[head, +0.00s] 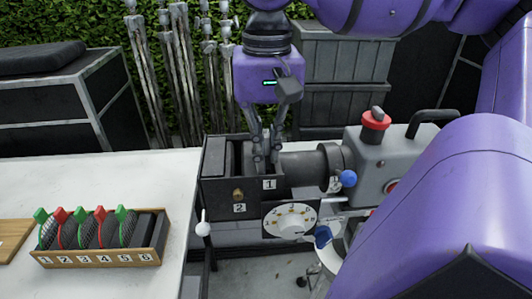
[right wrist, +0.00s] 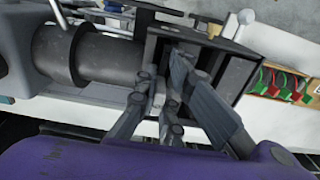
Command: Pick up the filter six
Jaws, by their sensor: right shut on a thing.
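My right gripper (head: 266,160) points down into the dark slotted box on the machine (head: 218,184), behind the label 1. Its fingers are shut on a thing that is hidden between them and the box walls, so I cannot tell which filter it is. The right wrist view shows the fingers (right wrist: 165,108) at the box opening. The wooden filter rack (head: 100,260), numbered 1 to 6, stands at the left with several round filters (head: 88,233) with green or red tabs. No tab shows at the number 6 end. My left gripper is not in view.
A grey machine with a red knob (head: 374,121) and a black cylinder (head: 306,164) adjoins the box. A numbered dial (head: 290,219) sits below. A wooden board (head: 12,238) lies at the far left. The white table (head: 150,180) is clear between rack and box.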

